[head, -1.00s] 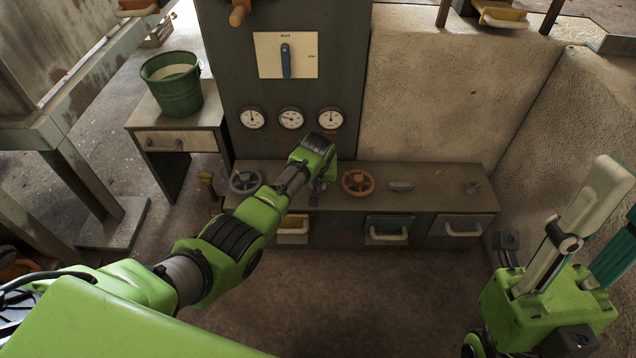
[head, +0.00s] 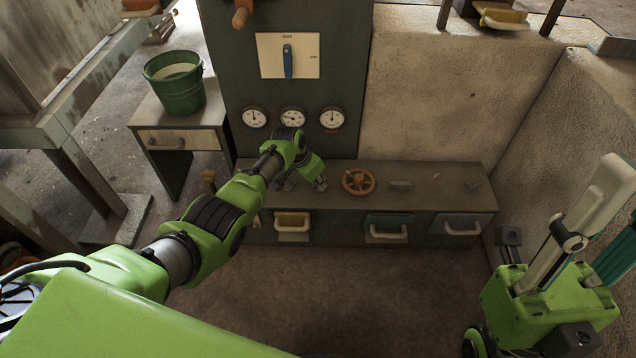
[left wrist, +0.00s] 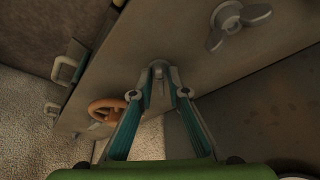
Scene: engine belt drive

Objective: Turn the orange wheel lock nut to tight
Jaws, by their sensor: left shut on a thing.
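The orange wheel (head: 358,181) lies on the low bench, right of my left gripper; it also shows left of the fingers in the left wrist view (left wrist: 106,110). My left gripper (head: 320,183) reaches down to the bench top. In the left wrist view its teal fingers (left wrist: 158,72) converge and are shut on a small grey part, which I take as the orange wheel lock nut (left wrist: 160,88). The fingertips mostly hide it, so its angle cannot be read. My right gripper (head: 592,215) is raised at the lower right, away from the bench; its opening is unclear.
A grey wing nut (left wrist: 240,22) sits on the bench beyond my left fingertips. Drawers with pale handles (head: 388,234) line the bench front. Gauges (head: 293,117) are on the panel behind. The floor in front is clear.

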